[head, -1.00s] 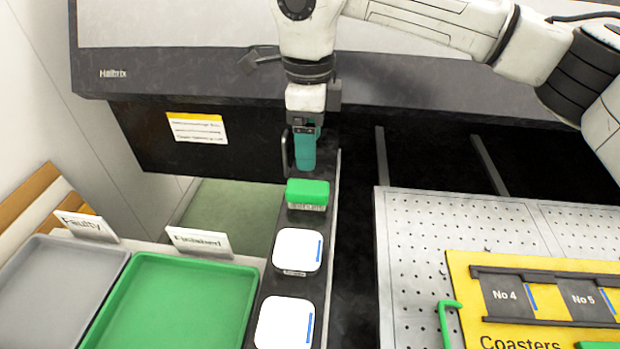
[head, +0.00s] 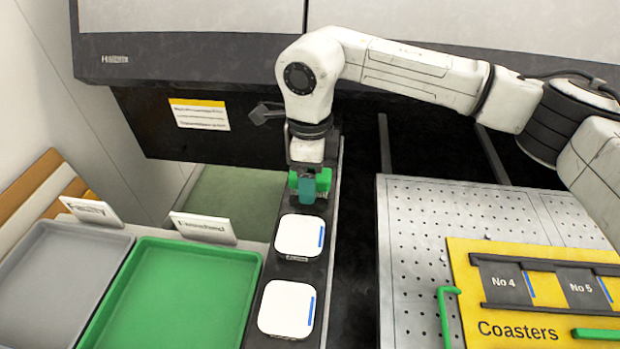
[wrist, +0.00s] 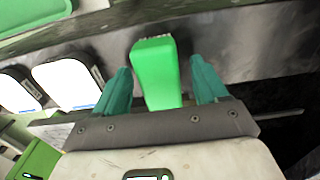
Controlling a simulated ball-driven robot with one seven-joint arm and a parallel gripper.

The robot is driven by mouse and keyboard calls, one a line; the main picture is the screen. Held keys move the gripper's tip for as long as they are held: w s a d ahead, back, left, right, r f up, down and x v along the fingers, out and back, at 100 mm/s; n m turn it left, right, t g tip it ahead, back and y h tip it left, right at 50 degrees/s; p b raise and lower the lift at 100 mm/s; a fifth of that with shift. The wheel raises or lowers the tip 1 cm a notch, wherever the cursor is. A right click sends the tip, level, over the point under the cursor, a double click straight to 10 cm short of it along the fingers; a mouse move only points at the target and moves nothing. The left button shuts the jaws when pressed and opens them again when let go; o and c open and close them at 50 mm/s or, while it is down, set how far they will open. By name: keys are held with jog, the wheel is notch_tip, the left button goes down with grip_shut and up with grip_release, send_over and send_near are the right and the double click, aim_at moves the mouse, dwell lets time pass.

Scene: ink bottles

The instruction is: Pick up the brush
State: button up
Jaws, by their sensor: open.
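The brush is a green block (wrist: 157,75) with a pale bristle edge at its far end. It lies on the narrow dark rail (head: 328,228) behind the white tiles. In the wrist view it sits between the two teal fingers of my gripper (wrist: 160,78), with a gap on each side. In the head view, my gripper (head: 307,188) is lowered at the brush (head: 323,180) and partly hides it. The jaws are open, and the brush rests apart from the fingers as far as I can see.
Two white square tiles (head: 299,236) with blue stripes lie nearer on the rail. A green tray (head: 165,300) and a grey tray (head: 50,290) stand left. A perforated metal plate (head: 415,225) with a yellow coaster board (head: 470,275) is at right.

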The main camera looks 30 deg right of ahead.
jog(key=shift+c, duration=0.2)
jog(key=c, duration=1)
jog(key=shift+r, duration=0.1)
jog(key=shift+r, duration=0.45)
jog(key=r, duration=0.2)
jog(key=shift+s+r, duration=0.2)
jog(key=shift+r, duration=0.2)
jog(key=s+r, duration=0.3)
jog(key=s, duration=0.1)
jog(key=s+a+r+b, duration=0.1)
jog(key=s+r, duration=0.2)
jog(key=s, duration=0.2)
jog(key=s+a+r, duration=0.1)
jog(key=s+r, duration=0.2)
jog(key=s, duration=0.1)
jog(key=shift+s+a+r, duration=0.1)
jog(key=shift+s+a, duration=0.1)
jog(key=shift+a, duration=0.05)
